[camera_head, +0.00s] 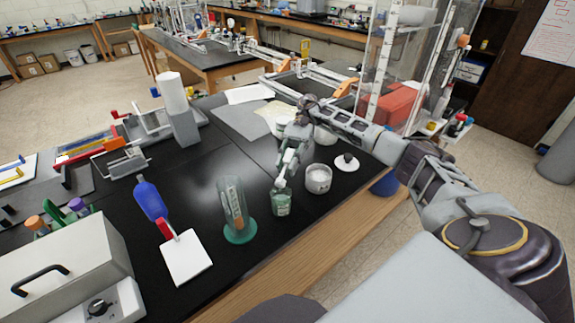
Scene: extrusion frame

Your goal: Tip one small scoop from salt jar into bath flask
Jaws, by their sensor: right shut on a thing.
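A round jar of white powder (319,179), looking like the salt jar, stands open near the front edge of the black bench. A small green glass vessel (281,205), possibly the bath flask, stands just left of it. My right gripper (281,183) points down at the green vessel's mouth. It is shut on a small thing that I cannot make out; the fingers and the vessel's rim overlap. I cannot tell whether the gripper touches the vessel. No scoop shows clearly. My left gripper is not in view.
A white lid with a dark knob (346,162) lies right of the jar. A tall clear cylinder (230,190) with a green base and something orange-brown inside stands left of the green vessel. A blue bottle (149,200) and a white red-handled board (186,258) are farther left.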

